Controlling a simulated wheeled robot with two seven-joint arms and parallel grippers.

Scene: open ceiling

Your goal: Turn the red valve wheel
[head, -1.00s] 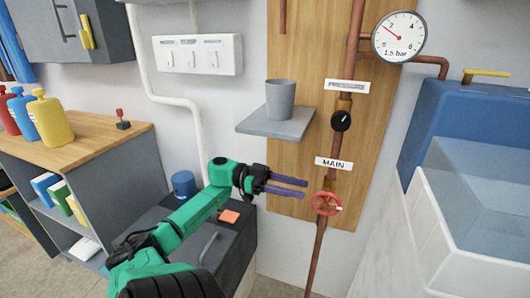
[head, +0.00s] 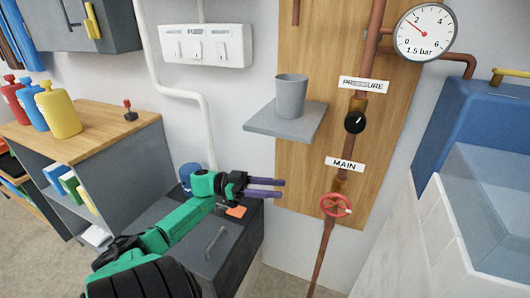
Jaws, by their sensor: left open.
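The red valve wheel (head: 335,205) is on the vertical copper pipe at the lower part of the wooden panel, under the white MAIN label (head: 344,164). My left gripper (head: 283,188) is to the left of the wheel and slightly higher in the picture, apart from it. Its two purple fingers point right, toward the wheel, with a gap between them and nothing held. My right gripper does not show.
Above the wheel are a black knob (head: 355,122) and a pressure gauge (head: 424,32). A grey shelf (head: 270,124) with a grey cup (head: 291,95) juts out above my left gripper. A dark cabinet (head: 190,232) stands below the arm. A blue tank (head: 470,110) is at the right.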

